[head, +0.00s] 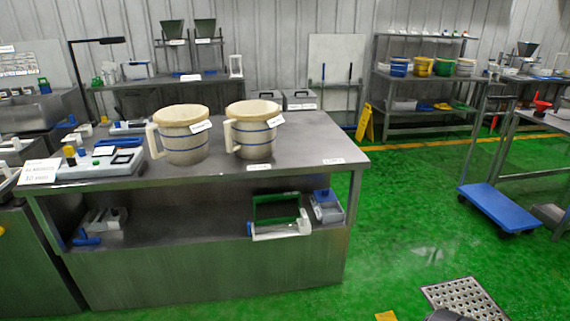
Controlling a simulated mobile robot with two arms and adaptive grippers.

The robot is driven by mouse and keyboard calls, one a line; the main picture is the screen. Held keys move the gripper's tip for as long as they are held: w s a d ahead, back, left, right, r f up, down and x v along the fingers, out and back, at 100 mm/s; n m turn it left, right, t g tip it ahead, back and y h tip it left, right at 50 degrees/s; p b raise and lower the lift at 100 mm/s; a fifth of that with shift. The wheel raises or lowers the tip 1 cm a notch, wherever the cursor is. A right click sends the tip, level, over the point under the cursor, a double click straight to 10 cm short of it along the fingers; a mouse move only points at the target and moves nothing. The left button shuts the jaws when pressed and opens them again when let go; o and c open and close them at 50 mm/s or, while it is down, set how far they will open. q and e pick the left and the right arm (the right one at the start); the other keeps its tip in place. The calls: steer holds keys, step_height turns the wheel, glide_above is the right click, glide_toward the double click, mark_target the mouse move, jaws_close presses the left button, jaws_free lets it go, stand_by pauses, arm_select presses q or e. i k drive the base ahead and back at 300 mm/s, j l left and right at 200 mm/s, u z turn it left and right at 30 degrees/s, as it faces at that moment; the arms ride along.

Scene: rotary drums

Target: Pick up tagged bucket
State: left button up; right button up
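Two cream buckets with blue bands and side handles stand upright on the steel table (315,150) in the head view. The left bucket (185,145) has a white tag near its rim on the right side, and its handle points left. The right bucket (252,140) also has a white tag near its rim on the right, and its handle also points left. The two stand close together with a small gap. The writing on the tags is too small to read.
A scale-like device (115,162) and a white sign (40,171) are at the table's left end. The table's right end is clear. A blue cart (500,207) and a floor grate (465,300) are at right. Coloured buckets (422,67) stand on a back rack.

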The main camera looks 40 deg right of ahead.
mark_target(252, 124)
steer(key=i+z, duration=0.1)
steer(key=z, duration=0.15)
steer(key=i+z, duration=0.1)
steer(key=z, duration=0.2)
steer(key=i+j+z, duration=0.3)
steer(key=i+j, duration=0.4)
steer(key=i+j+z, duration=0.3)
steer(key=i+j, duration=0.75)
steer(key=j, duration=0.15)
steer(key=i+j, duration=0.6)
steer(key=j, duration=0.25)
steer(key=z, duration=1.25)
steer(key=i+l+z, duration=0.1)
steer(key=z, duration=0.35)
steer(key=i+l+z, duration=0.15)
steer(key=z, duration=0.35)
steer(key=i+l+z, duration=0.15)
steer(key=z, duration=0.3)
steer(key=i+z, duration=0.15)
steer(key=z, duration=0.3)
steer(key=i+l, duration=0.1)
steer(key=i, duration=2.25)
steer(key=i+u, duration=0.3)
steer(key=i, duration=0.25)
steer(key=i+u, duration=0.3)
steer(key=i, duration=0.3)
steer(key=i+l+u, duration=0.25)
steer(key=i, duration=0.3)
